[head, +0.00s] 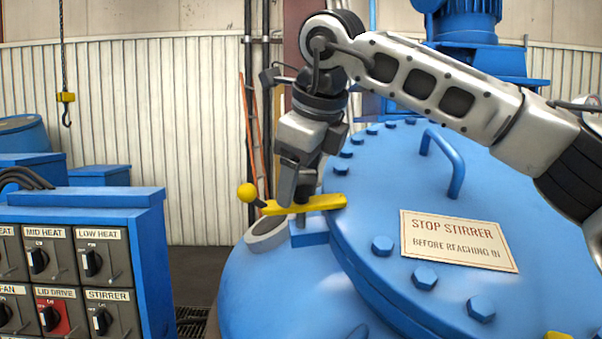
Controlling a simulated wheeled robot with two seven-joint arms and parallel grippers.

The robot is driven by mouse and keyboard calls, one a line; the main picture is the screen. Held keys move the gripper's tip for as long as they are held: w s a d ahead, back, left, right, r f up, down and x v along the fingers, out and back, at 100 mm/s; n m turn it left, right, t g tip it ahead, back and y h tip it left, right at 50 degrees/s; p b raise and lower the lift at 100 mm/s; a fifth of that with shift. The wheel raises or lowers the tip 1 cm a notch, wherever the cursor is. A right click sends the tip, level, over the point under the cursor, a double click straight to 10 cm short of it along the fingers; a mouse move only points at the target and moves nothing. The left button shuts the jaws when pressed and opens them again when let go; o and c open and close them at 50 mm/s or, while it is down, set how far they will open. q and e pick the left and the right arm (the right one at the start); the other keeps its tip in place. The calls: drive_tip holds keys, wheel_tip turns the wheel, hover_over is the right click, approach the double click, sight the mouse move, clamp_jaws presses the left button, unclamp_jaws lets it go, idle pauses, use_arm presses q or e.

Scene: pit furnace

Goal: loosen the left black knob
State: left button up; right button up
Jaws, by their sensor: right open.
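My right gripper (296,196) points down over a yellow bar (325,203) at the left edge of the big blue lid (430,180). Its jaws are open, with the fingertips close above the bar; I cannot tell whether they touch it. A left black knob on the lid cannot be made out; the fingers cover the middle of the bar. A yellow ball (247,193) on a short dark stem sits just left of the bar. My left gripper is out of view.
A blue control panel (150,220) with black rotary switches stands at the left. A sign (458,240), bolts and a blue handle (446,160) are on the lid.

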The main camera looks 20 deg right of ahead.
drive_tip(key=c, duration=1)
drive_tip(key=shift+n, duration=0.3)
drive_tip(key=n+g, duration=0.1)
drive_tip(key=n, duration=0.5)
drive_tip(key=shift+r+y, duration=0.1)
drive_tip(key=shift+y, duration=0.2)
drive_tip(key=n, duration=0.3)
drive_tip(key=n+g, duration=0.1)
drive_tip(key=n, duration=0.3)
drive_tip(key=shift+g, duration=0.3)
drive_tip(key=o, duration=1)
